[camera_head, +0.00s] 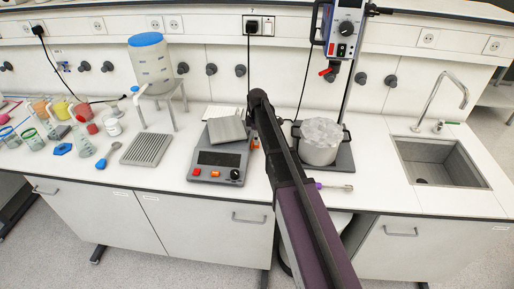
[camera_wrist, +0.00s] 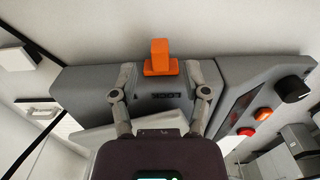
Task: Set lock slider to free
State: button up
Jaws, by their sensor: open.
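The orange lock slider (camera_wrist: 160,58) stands up from the side of a grey device in the wrist view, just above dark lettering that seems to read LOCK. My gripper (camera_wrist: 160,74) is open, one finger on each side of the lettering, with the slider between and slightly beyond the fingertips. I cannot tell whether either finger touches it. The grey device (camera_head: 217,162) has a display, a black knob and coloured buttons, and stands on the bench left of my arm in the head view. My arm hides the gripper there.
A grey ribbed rack (camera_head: 147,149) stands left of the device. A pot (camera_head: 320,150) on a dark plate stands right of my arm, under a wall-side stirrer (camera_head: 345,35). A sink (camera_head: 440,165) is at the right. Cups and small items crowd the left.

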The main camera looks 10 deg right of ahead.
jog(key=shift+f+b, duration=1.35)
jog(key=shift+f, duration=0.35)
grip_shut()
